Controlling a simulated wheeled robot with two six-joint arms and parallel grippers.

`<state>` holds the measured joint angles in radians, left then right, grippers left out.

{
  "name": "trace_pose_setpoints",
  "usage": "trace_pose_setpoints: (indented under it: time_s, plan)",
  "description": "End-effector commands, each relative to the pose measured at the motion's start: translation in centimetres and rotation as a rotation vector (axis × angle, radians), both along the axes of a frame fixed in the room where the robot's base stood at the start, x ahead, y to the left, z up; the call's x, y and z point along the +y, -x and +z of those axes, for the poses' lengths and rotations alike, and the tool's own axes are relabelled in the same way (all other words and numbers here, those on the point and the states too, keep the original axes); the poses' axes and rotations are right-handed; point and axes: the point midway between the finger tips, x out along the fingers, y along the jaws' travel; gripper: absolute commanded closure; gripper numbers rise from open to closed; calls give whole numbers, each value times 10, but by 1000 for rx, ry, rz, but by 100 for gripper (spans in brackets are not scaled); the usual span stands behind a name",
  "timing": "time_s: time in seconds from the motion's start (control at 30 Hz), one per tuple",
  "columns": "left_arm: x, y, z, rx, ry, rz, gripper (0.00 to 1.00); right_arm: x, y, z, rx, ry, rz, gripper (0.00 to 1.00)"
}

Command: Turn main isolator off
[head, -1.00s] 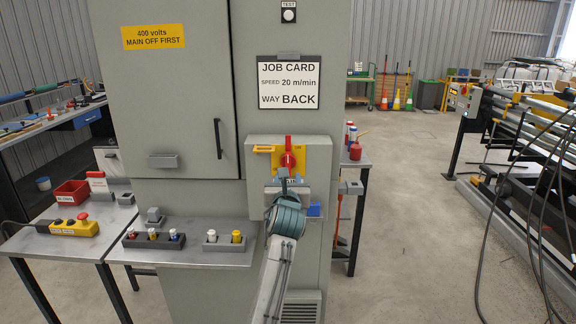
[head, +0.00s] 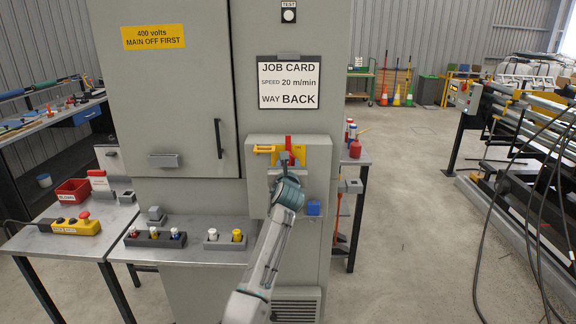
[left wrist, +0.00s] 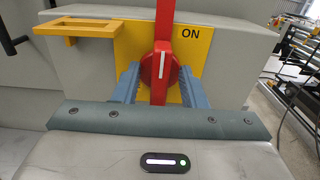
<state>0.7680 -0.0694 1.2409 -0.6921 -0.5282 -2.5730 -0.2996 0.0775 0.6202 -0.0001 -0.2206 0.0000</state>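The main isolator is a red rotary handle (head: 288,141) on a yellow plate (head: 305,153), on the grey box at the cabinet's front. In the left wrist view, the red handle (left wrist: 162,70) stands upright, with a white line on its knob. The word ON is printed on the plate (left wrist: 203,50) to the right of its upper part. My left gripper (left wrist: 159,72) is open, with one finger on each side of the knob and the handle between them. In the head view, my left gripper (head: 287,160) covers the lower part of the handle. My right gripper is not in view.
A yellow bracket (left wrist: 90,27) sticks out left of the handle. A job card (head: 288,85) hangs above. A bench with a yellow button box (head: 76,226) stands at left.

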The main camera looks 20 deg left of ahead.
Motion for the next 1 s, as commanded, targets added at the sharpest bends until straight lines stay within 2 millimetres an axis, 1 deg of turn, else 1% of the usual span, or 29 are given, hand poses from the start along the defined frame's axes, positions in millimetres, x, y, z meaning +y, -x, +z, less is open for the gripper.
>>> trace_pose_setpoints:
  time_s: [0.07, 0.2, 0.27, 0.47, 0.67, 0.87, 1.0]
  plan:
    - [0, 0, 0, 0, 0, 0, 62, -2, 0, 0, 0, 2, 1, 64]
    - [0, 0, 0, 0, 0, 0, 89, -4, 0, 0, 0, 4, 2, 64]
    - [0, 0, 0, 0, 0, 0, 100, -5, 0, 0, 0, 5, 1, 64]
    - [0, 0, 0, -1, 5, 0, 100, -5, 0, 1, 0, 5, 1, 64]
    - [0, 0, 0, -14, 52, 0, 100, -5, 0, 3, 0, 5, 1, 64]
    - [1, 1, 1, -48, 169, 0, 100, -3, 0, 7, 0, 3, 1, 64]
    - [2, 1, 0, -81, 287, 0, 100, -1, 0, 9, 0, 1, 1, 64]
